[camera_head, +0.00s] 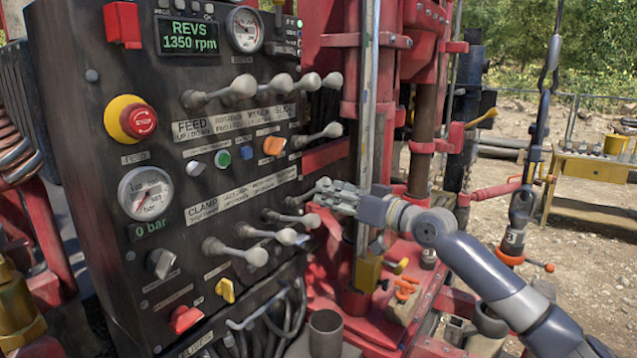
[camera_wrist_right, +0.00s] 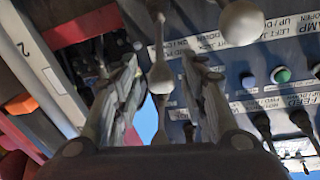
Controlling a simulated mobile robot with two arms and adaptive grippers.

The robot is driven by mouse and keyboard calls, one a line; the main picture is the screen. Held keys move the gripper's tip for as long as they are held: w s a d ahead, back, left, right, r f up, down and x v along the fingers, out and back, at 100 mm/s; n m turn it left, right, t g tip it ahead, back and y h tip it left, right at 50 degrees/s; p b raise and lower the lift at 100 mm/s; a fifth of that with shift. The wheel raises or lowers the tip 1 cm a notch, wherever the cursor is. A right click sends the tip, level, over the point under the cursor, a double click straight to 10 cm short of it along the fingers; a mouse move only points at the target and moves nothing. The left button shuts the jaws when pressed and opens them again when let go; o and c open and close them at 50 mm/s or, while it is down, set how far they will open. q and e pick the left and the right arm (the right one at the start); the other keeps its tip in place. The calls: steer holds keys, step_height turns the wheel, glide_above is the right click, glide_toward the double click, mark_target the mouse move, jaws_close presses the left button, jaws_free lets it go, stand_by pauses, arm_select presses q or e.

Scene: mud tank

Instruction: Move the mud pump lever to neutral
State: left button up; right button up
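A dark control panel (camera_head: 100,60) carries several levers with pale grey knobs. Their small labels are too blurred for me to tell which is the mud pump lever. My right gripper (camera_head: 325,194) is at the right end of the lower lever row, beside a lever knob (camera_head: 323,184) that it partly covers. In the right wrist view, my right gripper (camera_wrist_right: 160,92) is open. Its two fingers stand apart, with a pale lever knob (camera_wrist_right: 161,78) showing between them. I cannot tell whether they touch it. My left gripper is not in view.
Neighbouring lower levers (camera_head: 285,236) and an upper lever row (camera_head: 283,84) stand close by. A red emergency stop (camera_head: 138,120) and a pressure gauge (camera_head: 146,193) are on the panel's left. A vertical steel pole (camera_head: 367,110) stands near the gripper.

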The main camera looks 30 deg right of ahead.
steer(key=p+x, duration=0.1)
steer(key=x, duration=0.2)
steer(key=shift+w+r, duration=0.15)
steer(key=shift+r, duration=0.05)
steer(key=shift+w+a+f+p, duration=0.15)
steer(key=shift+w+p, duration=0.1)
steer(key=shift+w, duration=0.15)
steer(key=shift+w+a+f+p, duration=0.1)
steer(key=shift+w+p, duration=0.15)
steer(key=shift+w, duration=0.2)
jaws_close()
